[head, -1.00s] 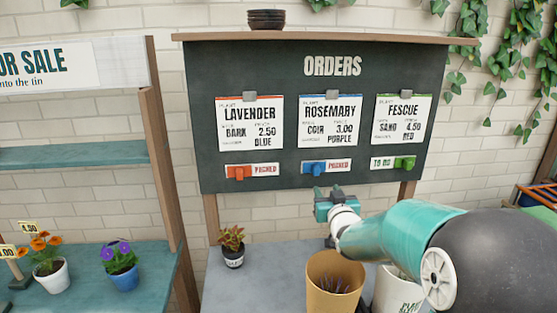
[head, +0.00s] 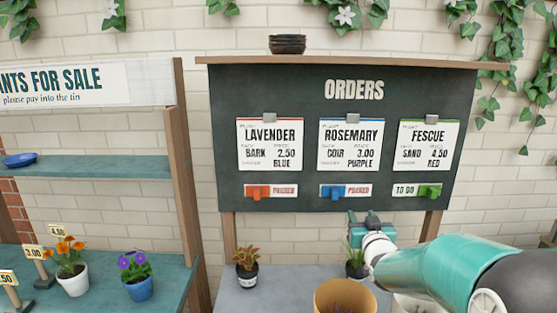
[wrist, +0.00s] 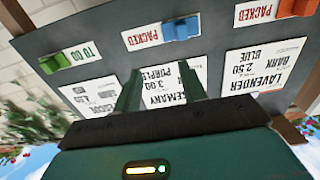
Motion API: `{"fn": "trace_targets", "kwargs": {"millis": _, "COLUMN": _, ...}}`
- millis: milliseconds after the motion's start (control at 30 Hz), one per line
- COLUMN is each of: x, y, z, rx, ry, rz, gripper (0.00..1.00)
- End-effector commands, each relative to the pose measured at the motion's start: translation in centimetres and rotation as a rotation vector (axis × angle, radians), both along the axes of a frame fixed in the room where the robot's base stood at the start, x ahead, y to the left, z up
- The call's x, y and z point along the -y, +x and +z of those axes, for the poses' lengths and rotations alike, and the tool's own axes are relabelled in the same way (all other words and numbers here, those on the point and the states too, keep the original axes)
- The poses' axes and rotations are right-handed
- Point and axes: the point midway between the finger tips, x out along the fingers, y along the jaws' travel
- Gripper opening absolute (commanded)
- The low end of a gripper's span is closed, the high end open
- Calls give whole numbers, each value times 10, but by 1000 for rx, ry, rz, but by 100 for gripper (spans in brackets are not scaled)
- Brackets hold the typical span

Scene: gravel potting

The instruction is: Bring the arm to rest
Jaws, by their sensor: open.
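My gripper (head: 370,222) is in front of the orders board (head: 300,85), at its lower edge below the rosemary and fescue cards. It is open and empty; its two fingers show apart in the wrist view (wrist: 160,90), touching nothing that I can see. My teal arm reaches in from the lower right. On the board, the orange slider (head: 257,192) and the blue slider (head: 333,191) stand beside labels reading PACKED. The green slider (head: 430,191) stands beside TO DO; it also shows in the wrist view (wrist: 54,64).
The sale shelf (head: 95,166) with flowers is at left.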

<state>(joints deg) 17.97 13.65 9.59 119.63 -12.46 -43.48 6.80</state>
Motion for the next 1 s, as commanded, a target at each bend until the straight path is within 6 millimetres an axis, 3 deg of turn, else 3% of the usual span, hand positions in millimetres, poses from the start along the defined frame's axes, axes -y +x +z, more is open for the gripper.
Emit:
{"fn": "trace_targets", "kwargs": {"millis": 233, "x": -2, "y": -1, "z": 1, "rx": -4, "ry": -1, "rz": 0, "gripper": 42}}
{"fn": "trace_targets", "kwargs": {"millis": 667, "x": -17, "y": -44, "z": 12, "rx": -192, "ry": -35, "rz": -31, "gripper": 42}}
{"fn": "trace_targets", "kwargs": {"millis": 867, "x": -28, "y": -91, "z": 17, "rx": -350, "ry": -48, "rz": -54, "gripper": 42}}
{"fn": "trace_targets", "kwargs": {"millis": 1000, "x": -37, "y": -148, "z": 16, "rx": -510, "ry": -52, "rz": -69, "gripper": 42}}
